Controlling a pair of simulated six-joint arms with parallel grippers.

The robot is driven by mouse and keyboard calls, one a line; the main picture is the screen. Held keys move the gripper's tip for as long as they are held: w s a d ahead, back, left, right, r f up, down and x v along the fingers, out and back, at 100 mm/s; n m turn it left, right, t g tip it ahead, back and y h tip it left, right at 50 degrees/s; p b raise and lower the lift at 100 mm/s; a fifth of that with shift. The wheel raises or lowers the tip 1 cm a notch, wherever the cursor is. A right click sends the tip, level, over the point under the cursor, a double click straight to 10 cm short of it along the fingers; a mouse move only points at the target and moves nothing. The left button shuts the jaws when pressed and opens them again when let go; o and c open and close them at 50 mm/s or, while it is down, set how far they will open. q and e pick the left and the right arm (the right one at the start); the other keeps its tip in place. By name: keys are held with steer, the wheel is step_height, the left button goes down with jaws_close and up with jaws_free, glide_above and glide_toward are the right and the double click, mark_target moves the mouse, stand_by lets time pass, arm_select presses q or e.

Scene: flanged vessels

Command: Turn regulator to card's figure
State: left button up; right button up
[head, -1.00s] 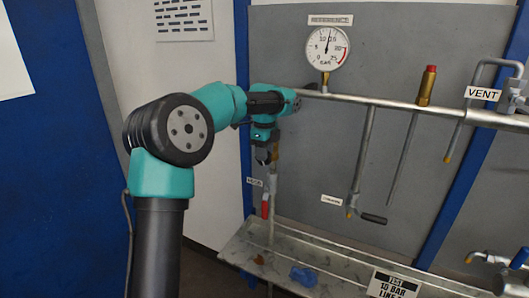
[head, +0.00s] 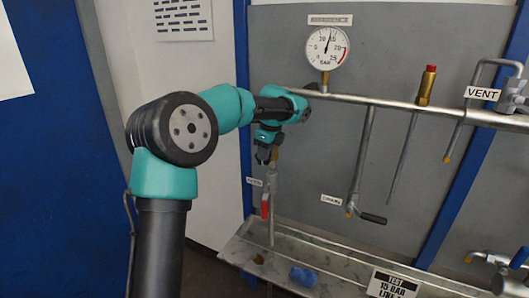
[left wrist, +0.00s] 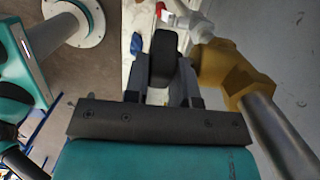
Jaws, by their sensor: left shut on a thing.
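My left gripper (head: 264,156) hangs at the left end of the pipe run. In the left wrist view my left gripper (left wrist: 163,88) is shut on a black knob (left wrist: 163,58), the regulator's, next to a brass body (left wrist: 222,66). The head view mostly hides the regulator behind the gripper. The round gauge (head: 328,48) stands on the pipe above, its needle pointing nearly straight up, slightly right; the exact figure is too small to tell. The card (head: 393,284) at the tray's front seems to read 15 BAR. My right gripper is not in view.
A red-handled valve (head: 265,206) hangs just below the gripper. A steel pipe (head: 400,105) runs right, with a brass red-topped fitting (head: 427,86) and a VENT label (head: 482,93). A blue object (head: 303,276) lies in the metal tray (head: 330,258).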

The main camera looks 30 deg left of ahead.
arm_select(q)
steer(key=shift+d+f+y, duration=0.1)
steer(key=shift+d+y, duration=0.15)
steer(key=shift+y, duration=1.25)
steer(key=o, duration=0.6)
steer(key=shift+o, duration=0.2)
steer(key=v, duration=1.7)
steer(key=shift+w+d, duration=0.1)
